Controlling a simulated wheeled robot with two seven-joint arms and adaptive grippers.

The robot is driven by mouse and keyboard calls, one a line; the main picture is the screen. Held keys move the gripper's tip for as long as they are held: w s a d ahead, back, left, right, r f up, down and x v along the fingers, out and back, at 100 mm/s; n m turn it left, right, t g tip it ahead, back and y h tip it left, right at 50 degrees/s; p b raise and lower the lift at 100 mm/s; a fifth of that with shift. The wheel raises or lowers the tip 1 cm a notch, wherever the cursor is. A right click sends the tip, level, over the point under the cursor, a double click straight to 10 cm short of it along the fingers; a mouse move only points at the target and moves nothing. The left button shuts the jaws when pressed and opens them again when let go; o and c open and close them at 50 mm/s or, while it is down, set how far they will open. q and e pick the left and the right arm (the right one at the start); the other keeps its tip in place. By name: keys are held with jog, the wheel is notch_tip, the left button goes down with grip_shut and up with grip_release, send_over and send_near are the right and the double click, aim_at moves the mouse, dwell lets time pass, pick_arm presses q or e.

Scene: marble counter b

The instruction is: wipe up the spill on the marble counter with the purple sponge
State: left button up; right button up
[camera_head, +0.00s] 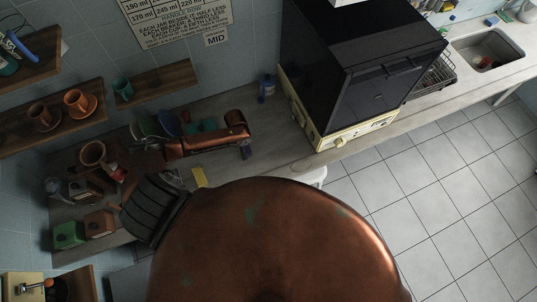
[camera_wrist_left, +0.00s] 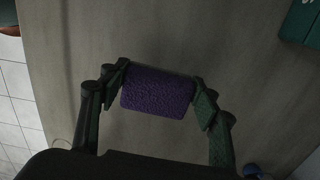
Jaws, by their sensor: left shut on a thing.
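The purple sponge (camera_wrist_left: 158,93) is between the two fingers of my left gripper (camera_wrist_left: 160,92), which is shut on it. In the head view, my left arm reaches over the marble counter (camera_head: 275,152), with the dark sponge (camera_head: 246,152) at its end. In the wrist view, the grey counter surface (camera_wrist_left: 150,35) lies behind the sponge; I cannot tell whether they touch. I cannot make out a spill in either view. My right gripper is not in view.
A blue bottle (camera_head: 267,88) stands near the wall, left of a large dark oven (camera_head: 350,75). Cups, boxes and a green carton (camera_head: 69,235) crowd the counter's left end. A sink (camera_head: 487,50) is far right.

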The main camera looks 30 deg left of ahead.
pick_arm(q)
jog(key=shift+w+r+p, duration=0.1)
jog(key=shift+r+p, duration=0.65)
jog(key=shift+r, duration=0.2)
jog(key=shift+r+p, duration=0.8)
jog(key=shift+r, duration=0.05)
jog(key=shift+d+r, duration=0.1)
jog(key=shift+r, duration=0.1)
jog(key=shift+r+b, duration=0.3)
jog(key=shift+r, duration=0.4)
